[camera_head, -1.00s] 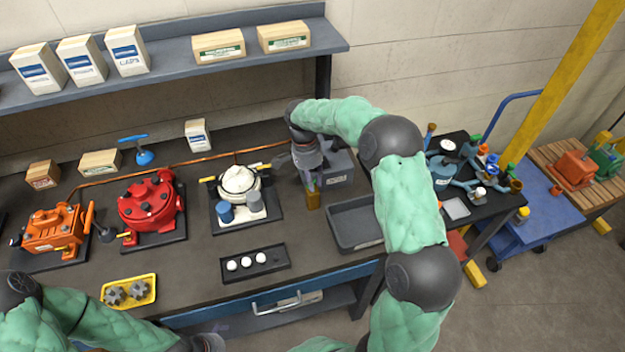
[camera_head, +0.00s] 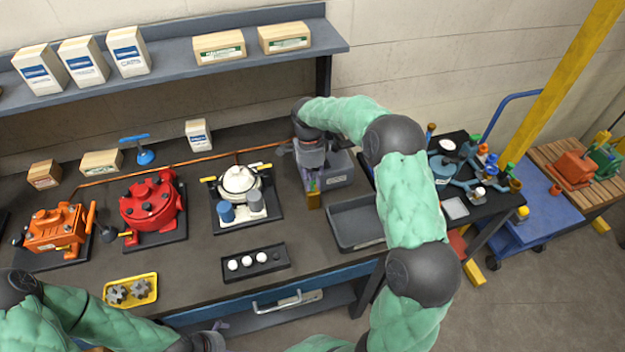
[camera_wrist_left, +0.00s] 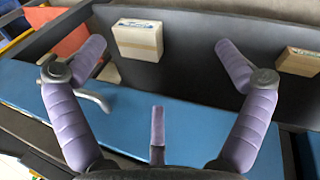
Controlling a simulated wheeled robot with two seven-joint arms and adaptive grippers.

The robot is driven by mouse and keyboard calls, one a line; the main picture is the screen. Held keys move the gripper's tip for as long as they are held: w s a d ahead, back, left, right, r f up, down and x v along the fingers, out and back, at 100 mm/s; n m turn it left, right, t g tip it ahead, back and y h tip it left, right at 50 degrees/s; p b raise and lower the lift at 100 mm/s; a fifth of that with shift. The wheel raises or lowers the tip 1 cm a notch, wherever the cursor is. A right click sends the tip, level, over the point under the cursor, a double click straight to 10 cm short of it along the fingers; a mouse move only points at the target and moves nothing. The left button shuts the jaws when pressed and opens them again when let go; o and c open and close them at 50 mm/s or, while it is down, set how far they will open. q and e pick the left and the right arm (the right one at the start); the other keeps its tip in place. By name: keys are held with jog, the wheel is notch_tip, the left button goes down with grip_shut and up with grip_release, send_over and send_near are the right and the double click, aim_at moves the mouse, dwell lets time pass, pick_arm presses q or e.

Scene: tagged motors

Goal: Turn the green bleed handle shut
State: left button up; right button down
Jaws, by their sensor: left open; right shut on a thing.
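The blue pipe assembly (camera_head: 446,168) stands on the dark side table at right, with several coloured handles. Green pieces show at its back (camera_head: 476,139) and right side (camera_head: 510,168); I cannot tell which is the bleed handle. My right gripper (camera_head: 312,180) points down over the bench, right of the white motor, well left of that assembly. It is shut on a small brass-coloured piece (camera_head: 313,200) with a bit of green at its top; the fingers partly hide it. My left gripper (camera_wrist_left: 158,47) is open and empty before the blue bench front in the left wrist view.
An orange motor (camera_head: 55,230), a red motor (camera_head: 152,207) and a white motor (camera_head: 239,180) stand on the bench (camera_head: 195,265). A grey tray (camera_head: 352,226) lies right of the right gripper, with a grey bin (camera_head: 340,170) behind. My right arm crosses between bench and side table.

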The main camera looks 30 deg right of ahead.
jog(key=c, duration=1.1)
grip_release()
jog(key=shift+o, duration=0.2)
notch_tip(320, 180, up, 12)
jog(key=w, duration=0.2)
jog(key=shift+w+d+f, duration=0.15)
jog(key=shift+d, duration=0.1)
